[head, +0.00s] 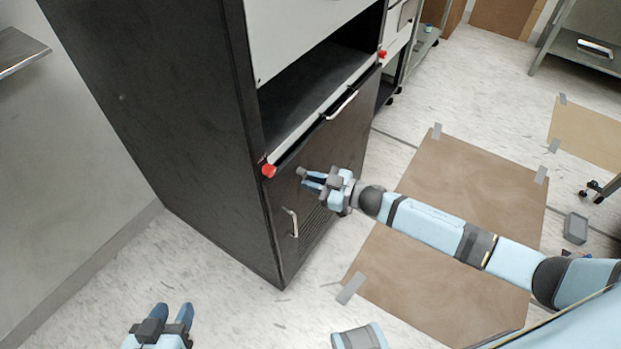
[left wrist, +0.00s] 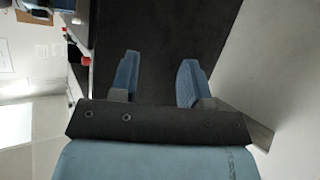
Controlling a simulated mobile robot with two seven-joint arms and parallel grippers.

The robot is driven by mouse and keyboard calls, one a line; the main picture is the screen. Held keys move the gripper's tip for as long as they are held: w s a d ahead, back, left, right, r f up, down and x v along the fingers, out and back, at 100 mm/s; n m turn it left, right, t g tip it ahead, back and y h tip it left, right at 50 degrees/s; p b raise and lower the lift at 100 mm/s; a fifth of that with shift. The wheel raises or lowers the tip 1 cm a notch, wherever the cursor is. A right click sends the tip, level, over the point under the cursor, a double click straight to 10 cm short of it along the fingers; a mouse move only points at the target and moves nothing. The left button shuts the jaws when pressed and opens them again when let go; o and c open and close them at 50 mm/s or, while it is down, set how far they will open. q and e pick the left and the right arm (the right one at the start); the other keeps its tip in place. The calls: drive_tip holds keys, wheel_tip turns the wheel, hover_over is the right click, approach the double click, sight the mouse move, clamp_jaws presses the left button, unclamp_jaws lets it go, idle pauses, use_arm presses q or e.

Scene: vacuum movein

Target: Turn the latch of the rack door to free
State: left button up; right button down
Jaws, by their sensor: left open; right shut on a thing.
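The black rack (head: 170,100) stands left of centre in the head view, with its dark door (head: 345,140) on the lower front. My left gripper (head: 172,312) is open and empty, low at the left, apart from the rack. Its spread fingers also show in the left wrist view (left wrist: 157,82).
A silver handle (head: 291,222) sits low on the rack front and another (head: 341,104) higher up. A second red knob (head: 381,54) is at the upper right corner. Taped brown cardboard (head: 430,285) covers the floor at right. A metal shelf (head: 18,50) juts from the left wall.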

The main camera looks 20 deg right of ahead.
sight(307, 161)
drive_tip(key=n+p, duration=0.2)
drive_tip(key=w+d+r+n+h+p, duration=0.1)
drive_tip(key=n, duration=0.2)
drive_tip(key=r+n+h+p, duration=0.1)
drive_tip(key=n+p, duration=0.1)
drive_tip(key=shift+w+d+p, duration=0.15)
drive_tip(key=shift+d+p, duration=0.15)
drive_tip(key=shift+d, duration=0.05)
drive_tip(key=shift+r+n, duration=0.15)
drive_tip(key=shift+n, duration=0.35)
drive_tip(key=shift+w+d+r+n+p, duration=0.15)
drive_tip(key=shift+r+n+p, duration=0.1)
drive_tip(key=shift+n+p, duration=0.45)
drive_tip(key=shift+r+n+t+h, duration=0.3)
drive_tip(key=shift+n+h, duration=0.2)
drive_tip(key=shift+n, duration=0.5)
use_arm(q)
drive_tip(key=shift+s+a+r+g+y+p, duration=0.2)
drive_tip(key=shift+a+r+g+y+p, duration=0.3)
drive_tip(key=shift+r, duration=0.3)
use_arm(e)
drive_tip(key=shift+r+n, duration=0.3)
drive_tip(key=shift+n, duration=0.6)
use_arm(q)
drive_tip(key=shift+r, duration=0.2)
